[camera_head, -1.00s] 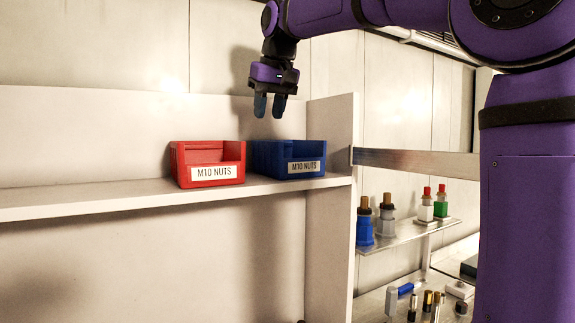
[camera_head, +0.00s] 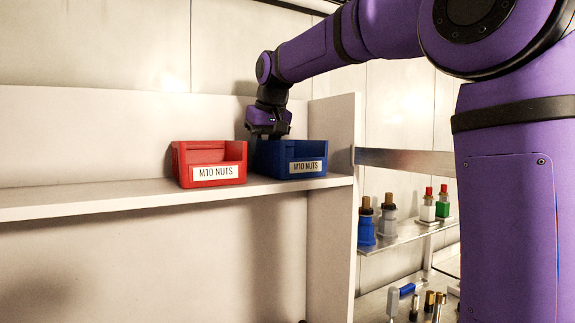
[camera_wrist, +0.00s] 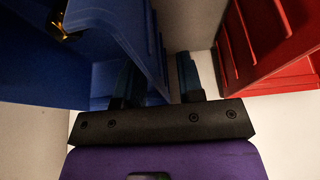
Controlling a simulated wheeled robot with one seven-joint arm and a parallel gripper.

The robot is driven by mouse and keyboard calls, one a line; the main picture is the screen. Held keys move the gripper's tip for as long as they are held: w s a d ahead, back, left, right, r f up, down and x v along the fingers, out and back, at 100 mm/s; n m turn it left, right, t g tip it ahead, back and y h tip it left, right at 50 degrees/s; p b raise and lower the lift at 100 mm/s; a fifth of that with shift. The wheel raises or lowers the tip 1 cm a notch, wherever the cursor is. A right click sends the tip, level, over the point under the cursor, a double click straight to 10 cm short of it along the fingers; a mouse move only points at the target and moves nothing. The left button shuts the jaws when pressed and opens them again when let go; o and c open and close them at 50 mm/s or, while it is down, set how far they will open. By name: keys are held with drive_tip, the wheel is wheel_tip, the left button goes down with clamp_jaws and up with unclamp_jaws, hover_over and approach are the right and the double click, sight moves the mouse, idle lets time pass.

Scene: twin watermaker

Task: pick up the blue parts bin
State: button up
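The blue parts bin (camera_head: 291,158) stands on the shelf, with a white "M10 NUTS" label on its front. My gripper (camera_head: 269,131) is down at the bin's rear top, pointing downward; its fingertips are hidden in the head view. In the wrist view, the blue bin (camera_wrist: 115,28) fills the left side. My gripper (camera_wrist: 160,78) is open there, its two fingers either side of the bin's side wall: one inside the bin, one in the gap beside the red bin. A gap still shows between the wall and the outer finger.
The red bin (camera_head: 209,165), also labelled "M10 NUTS", stands close to the left of the blue bin. An upright shelf panel (camera_head: 334,140) rises just to the right. The white shelf (camera_head: 90,200) is clear to the left. Several bottle-like parts stand on a lower metal ledge at right.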

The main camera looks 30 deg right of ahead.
drive_tip(key=shift+w+f, duration=0.2)
drive_tip(key=shift+f, duration=0.25)
drive_tip(key=shift+f, duration=0.2)
clamp_jaws()
